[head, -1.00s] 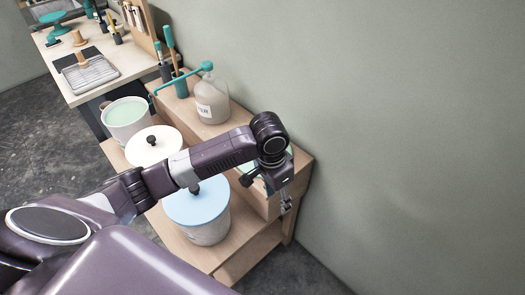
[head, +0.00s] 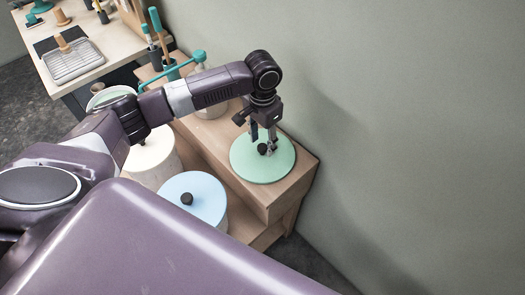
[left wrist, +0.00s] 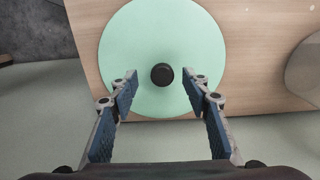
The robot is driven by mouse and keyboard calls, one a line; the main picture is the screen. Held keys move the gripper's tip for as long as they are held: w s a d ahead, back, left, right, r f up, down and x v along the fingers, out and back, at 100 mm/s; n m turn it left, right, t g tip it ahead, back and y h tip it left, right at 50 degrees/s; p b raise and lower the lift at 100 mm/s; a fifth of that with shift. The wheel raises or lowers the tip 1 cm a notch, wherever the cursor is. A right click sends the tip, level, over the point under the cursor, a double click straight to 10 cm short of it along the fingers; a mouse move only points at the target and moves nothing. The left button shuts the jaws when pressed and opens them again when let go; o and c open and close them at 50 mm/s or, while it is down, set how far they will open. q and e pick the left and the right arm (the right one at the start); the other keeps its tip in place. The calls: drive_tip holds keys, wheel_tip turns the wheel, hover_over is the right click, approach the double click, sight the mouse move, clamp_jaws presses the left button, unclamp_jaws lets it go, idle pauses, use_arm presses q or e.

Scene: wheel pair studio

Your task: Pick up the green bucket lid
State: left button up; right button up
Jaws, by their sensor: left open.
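The green bucket lid (head: 256,166) is a flat, pale green disc with a dark round knob in its middle. It lies on the upper wooden shelf near its right end. It also shows in the left wrist view (left wrist: 140,40), with its black knob (left wrist: 162,75) just beyond the fingertips. My left gripper (head: 264,143) is open above the lid, fingers pointing down. In the left wrist view my left gripper (left wrist: 163,86) has one blue-padded finger on each side of the knob's line, apart from it. My right gripper is not in view.
A bucket with a blue lid (head: 205,193) and a white bucket (head: 153,158) stand on the lower step in front. The wall (head: 420,130) is close on the right.

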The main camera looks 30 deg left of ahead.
sight(262, 147)
use_arm(q)
wheel_tip(262, 147, down, 3)
drive_tip(key=shift+w+a+r, duration=0.1)
drive_tip(key=shift+f, duration=0.5)
drive_tip(key=c, duration=1)
clamp_jaws()
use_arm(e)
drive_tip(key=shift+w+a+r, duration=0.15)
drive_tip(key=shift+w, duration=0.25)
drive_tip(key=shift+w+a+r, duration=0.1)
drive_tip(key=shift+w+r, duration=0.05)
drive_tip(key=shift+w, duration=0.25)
